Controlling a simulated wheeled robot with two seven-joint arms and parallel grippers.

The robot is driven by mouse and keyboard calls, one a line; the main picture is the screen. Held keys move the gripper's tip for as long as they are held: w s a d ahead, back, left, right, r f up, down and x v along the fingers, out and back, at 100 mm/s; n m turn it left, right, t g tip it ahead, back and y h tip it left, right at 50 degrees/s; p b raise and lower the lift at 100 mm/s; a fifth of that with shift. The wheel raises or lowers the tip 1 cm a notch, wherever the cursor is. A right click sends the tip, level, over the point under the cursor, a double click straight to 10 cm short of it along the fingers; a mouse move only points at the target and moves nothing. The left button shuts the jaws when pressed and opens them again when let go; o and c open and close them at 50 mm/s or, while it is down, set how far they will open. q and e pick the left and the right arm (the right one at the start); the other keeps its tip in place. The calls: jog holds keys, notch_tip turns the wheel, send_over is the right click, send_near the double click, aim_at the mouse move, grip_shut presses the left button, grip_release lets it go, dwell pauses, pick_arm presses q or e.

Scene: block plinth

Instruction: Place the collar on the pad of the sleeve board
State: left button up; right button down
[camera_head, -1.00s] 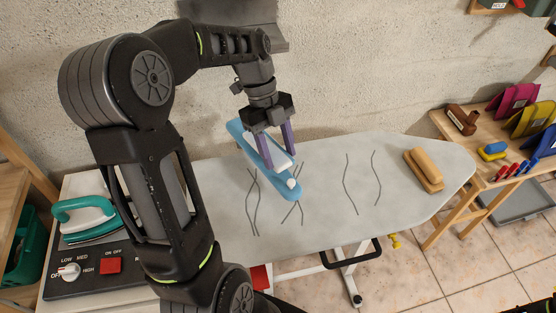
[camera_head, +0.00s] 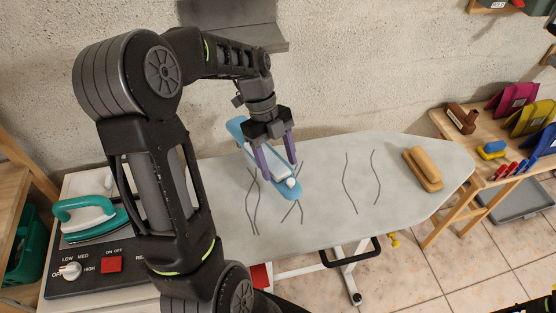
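The blue sleeve board (camera_head: 237,127) lies slantwise over the left half of the large grey ironing board. A pale white piece (camera_head: 277,172), which looks like the collar on the pad, shows along its middle, with a small white knob-like end (camera_head: 291,183) towards the front. My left gripper (camera_head: 280,168) reaches down over the sleeve board from behind. Its two purple fingers are spread apart, one on each side of the pale piece. They hide part of it, and I cannot tell whether they touch it. My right gripper is not in view.
The grey ironing board (camera_head: 325,215) is clear in its middle. A wooden brush-like block (camera_head: 423,169) lies at its right end. A teal iron (camera_head: 88,218) stands at the left behind a control panel (camera_head: 100,275). A wooden side table (camera_head: 475,150) with small items stands at the right.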

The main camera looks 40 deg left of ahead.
aim_at(271, 159)
pick_arm(q)
jog(key=shift+o, duration=0.6)
jog(key=shift+r, duration=0.2)
jog(key=shift+w+a+r, duration=0.1)
jog(key=shift+a+r, duration=0.05)
jog(key=shift+r, duration=0.1)
jog(key=v, duration=0.7)
jog(key=shift+f, duration=0.1)
